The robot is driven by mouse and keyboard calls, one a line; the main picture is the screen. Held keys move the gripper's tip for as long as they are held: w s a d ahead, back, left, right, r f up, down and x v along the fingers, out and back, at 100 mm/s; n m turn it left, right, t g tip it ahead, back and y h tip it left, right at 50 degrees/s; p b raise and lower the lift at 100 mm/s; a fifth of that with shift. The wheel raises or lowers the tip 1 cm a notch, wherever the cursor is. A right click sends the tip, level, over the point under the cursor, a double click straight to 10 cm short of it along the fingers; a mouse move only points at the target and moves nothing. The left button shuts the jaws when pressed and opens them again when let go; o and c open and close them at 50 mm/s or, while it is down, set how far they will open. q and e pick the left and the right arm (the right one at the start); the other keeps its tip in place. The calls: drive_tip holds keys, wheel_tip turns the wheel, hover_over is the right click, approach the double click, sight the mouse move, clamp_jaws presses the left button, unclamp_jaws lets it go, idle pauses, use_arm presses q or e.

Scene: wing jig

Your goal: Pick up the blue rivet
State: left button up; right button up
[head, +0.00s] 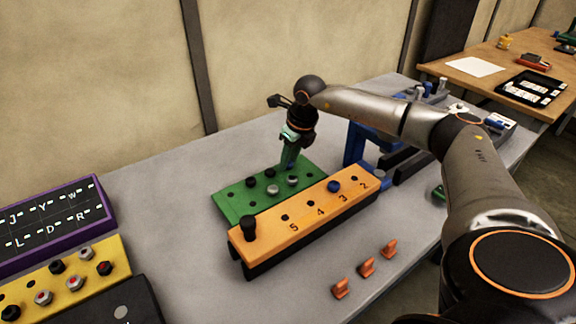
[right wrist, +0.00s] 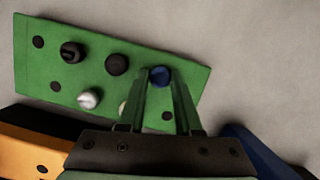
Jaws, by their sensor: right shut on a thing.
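A blue rivet (right wrist: 160,76) shows between the fingertips of my right gripper (right wrist: 160,84) in the right wrist view, over the green board (right wrist: 40,70). The jaws are shut on it. I cannot tell whether it still sits in its hole. In the head view my right gripper (head: 289,163) points down at the back of the green board (head: 232,207) and hides the rivet. Another blue rivet (head: 334,186) sits in the orange block (head: 262,237), near the number 3. My left gripper is not in view.
Black rivets (head: 251,182) and pale rivets (head: 293,180) stand on the green board beside my gripper. The numbered orange block lies along its front. A blue fixture (head: 357,146) stands to the right. Orange clips (head: 366,267) lie in front. Grey table is clear at the back left.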

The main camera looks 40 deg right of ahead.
clamp_jaws()
drive_tip(key=shift+r, duration=0.15)
drive_tip(key=shift+r, duration=0.3)
wheel_tip(320, 180, up, 2)
drive_tip(key=shift+r, duration=0.1)
drive_tip(key=s+a+r+b, duration=0.1)
drive_tip(key=s+r+b, duration=0.1)
drive_tip(key=s+r, duration=0.8)
drive_tip(key=s, duration=0.4)
